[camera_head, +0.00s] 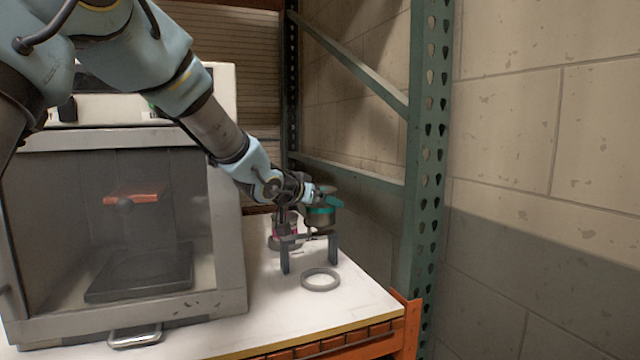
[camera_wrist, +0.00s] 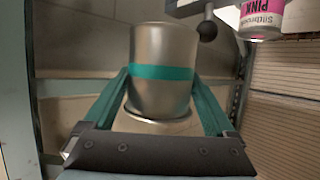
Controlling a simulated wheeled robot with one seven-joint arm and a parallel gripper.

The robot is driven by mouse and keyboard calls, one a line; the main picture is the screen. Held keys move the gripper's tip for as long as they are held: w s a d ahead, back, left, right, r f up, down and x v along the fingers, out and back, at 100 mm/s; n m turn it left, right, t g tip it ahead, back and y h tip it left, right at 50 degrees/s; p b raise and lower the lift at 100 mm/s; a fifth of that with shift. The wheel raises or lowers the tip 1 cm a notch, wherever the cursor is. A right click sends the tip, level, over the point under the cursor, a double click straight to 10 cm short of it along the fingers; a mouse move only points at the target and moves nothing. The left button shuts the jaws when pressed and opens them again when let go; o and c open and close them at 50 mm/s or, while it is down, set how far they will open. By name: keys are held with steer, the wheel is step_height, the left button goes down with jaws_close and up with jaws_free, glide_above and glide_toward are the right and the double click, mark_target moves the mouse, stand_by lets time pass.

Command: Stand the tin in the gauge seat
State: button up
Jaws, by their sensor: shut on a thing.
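My gripper (camera_head: 322,206) is shut on a silver tin with a teal band, its teal fingers on either side. The tin (camera_wrist: 163,92) fills the middle of the wrist view. In the head view the tin (camera_head: 321,219) is small and dark, held above the table beside a dark bracket. The dark bracket (camera_head: 332,246), with two legs, stands on the white table. A flat grey ring (camera_head: 320,279) lies empty in front of it. I cannot tell for certain which of these is the gauge seat.
A pink-labelled tin (camera_wrist: 262,18) is at the top right of the wrist view, near a dark ball (camera_wrist: 207,30). A large glass-fronted cabinet (camera_head: 228,240) stands left on the table (camera_head: 350,305). A green rack post (camera_head: 425,150) rises at right. The front right table is clear.

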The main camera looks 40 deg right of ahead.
step_height(320, 180, down, 15)
steer(key=shift+f+p, duration=0.1)
steer(key=shift+p, duration=0.95)
steer(key=shift+f, duration=0.1)
steer(key=shift+f, duration=0.1)
steer(key=o, duration=1.5)
steer(key=b+v, duration=0.3)
steer(key=v, duration=0.9)
